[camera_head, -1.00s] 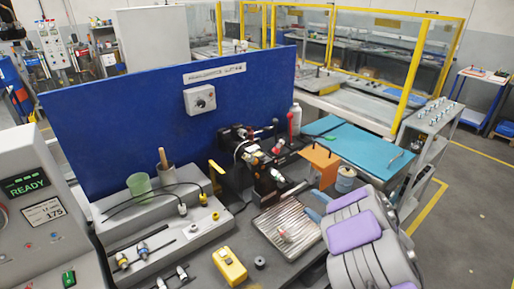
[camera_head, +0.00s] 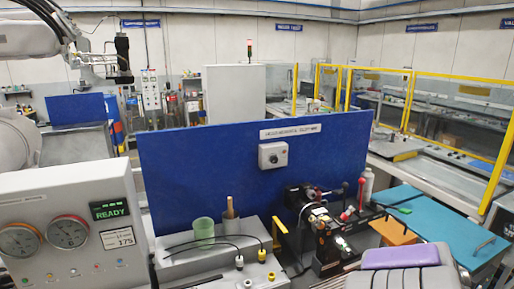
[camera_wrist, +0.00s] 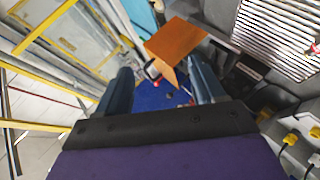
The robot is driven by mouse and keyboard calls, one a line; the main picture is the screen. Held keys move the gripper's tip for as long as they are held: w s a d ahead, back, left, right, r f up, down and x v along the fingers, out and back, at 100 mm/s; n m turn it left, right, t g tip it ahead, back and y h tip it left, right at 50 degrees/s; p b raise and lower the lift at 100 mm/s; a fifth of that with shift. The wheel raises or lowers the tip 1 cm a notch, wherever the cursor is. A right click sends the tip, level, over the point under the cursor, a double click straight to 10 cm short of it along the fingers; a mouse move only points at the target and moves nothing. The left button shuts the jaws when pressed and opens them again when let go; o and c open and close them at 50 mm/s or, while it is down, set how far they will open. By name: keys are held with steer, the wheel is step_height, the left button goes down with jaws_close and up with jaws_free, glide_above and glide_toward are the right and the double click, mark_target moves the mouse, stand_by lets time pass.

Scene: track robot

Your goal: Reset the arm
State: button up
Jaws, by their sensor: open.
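My gripper (camera_wrist: 163,88) shows in the wrist view, with two blue-grey fingers spread apart and nothing between them. Its dark bar and purple housing fill the bottom of that view. An orange plate (camera_wrist: 176,40) lies beyond the fingertips, apart from them. In the head view the grey and purple links of my arm are at the lower right, and the fingers are out of sight. The orange plate (camera_head: 392,232) shows just behind them.
A bench with black clamping gear (camera_head: 322,225), a green cup (camera_head: 203,231) and a blue back panel (camera_head: 210,165) stands ahead. A gauge console (camera_head: 70,215) is at the left, a teal surface (camera_head: 440,222) at the right. A white jointed machine (camera_head: 30,38) hangs at the upper left.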

steer(key=s+a+f+m+g+y, duration=0.1)
steer(key=s+a+m+g+y, duration=0.2)
steer(key=s+a, duration=1.2)
steer(key=s+a+f+m+g+y, duration=0.1)
steer(key=s+a+g+y, duration=0.3)
steer(key=s+a+g, duration=0.4)
steer(key=s+a+m, duration=0.1)
steer(key=s+a, duration=0.6)
steer(key=s, duration=0.2)
steer(key=shift+s+a+m, duration=0.2)
steer(key=shift+s+m, duration=0.15)
steer(key=shift+m, duration=0.05)
steer(key=shift+f, duration=0.1)
